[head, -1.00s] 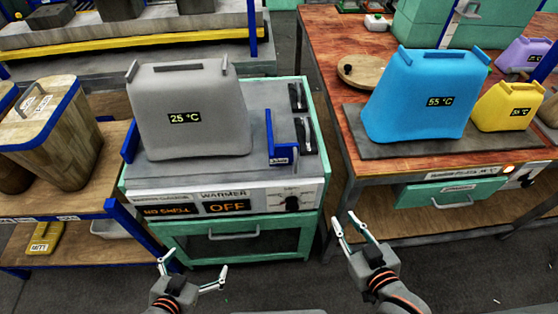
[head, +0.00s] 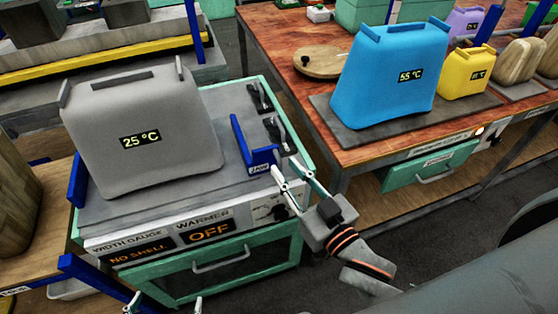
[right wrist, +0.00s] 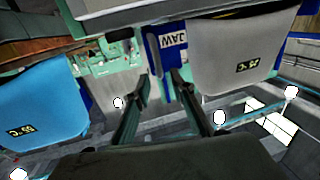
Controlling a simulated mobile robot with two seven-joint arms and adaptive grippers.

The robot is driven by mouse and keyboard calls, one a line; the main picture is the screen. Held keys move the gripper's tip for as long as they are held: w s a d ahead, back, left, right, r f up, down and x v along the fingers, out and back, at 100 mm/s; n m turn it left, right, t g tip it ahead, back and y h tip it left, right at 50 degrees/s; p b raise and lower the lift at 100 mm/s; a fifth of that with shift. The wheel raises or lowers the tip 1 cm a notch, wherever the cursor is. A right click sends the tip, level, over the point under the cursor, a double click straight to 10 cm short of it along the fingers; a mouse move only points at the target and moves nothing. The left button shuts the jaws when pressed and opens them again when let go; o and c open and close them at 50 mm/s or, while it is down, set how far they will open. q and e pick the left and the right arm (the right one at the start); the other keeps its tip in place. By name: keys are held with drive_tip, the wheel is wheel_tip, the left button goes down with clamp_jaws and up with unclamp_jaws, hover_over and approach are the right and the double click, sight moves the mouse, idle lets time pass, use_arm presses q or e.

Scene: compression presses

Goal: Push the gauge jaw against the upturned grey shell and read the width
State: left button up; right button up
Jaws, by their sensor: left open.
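The grey shell (head: 135,165), labelled 25 °C, stands on the grey top of the width gauge (head: 215,100). The blue gauge jaw (head: 262,158), marked JAW, stands right of the shell with a small gap between them. The gauge display (head: 138,255) reads NO SHELL. My right gripper (head: 288,168) is open at the jaw's front right; contact is unclear. In the right wrist view the jaw (right wrist: 170,42) and grey shell (right wrist: 232,50) are beyond the parted fingers. My left gripper (head: 165,301) is open, low in front of the gauge, mostly cut off.
A blue fixed stop (head: 76,183) is at the shell's left. The warmer display (head: 209,232) reads OFF. Right, a wooden table (head: 275,50) holds a blue shell (head: 385,75) marked 55 °C and a yellow shell (head: 465,72). A green drawer (head: 430,167) juts from it.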

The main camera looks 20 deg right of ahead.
sight(281, 164)
drive_tip(key=shift+x, duration=1.8)
use_arm(q)
drive_tip(key=shift+s+a+f, duration=0.15)
drive_tip(key=shift+f, duration=0.15)
drive_tip(key=shift+r, duration=0.1)
use_arm(e)
drive_tip(key=shift+c, duration=0.5)
clamp_jaws()
use_arm(q)
drive_tip(key=shift+r, duration=0.15)
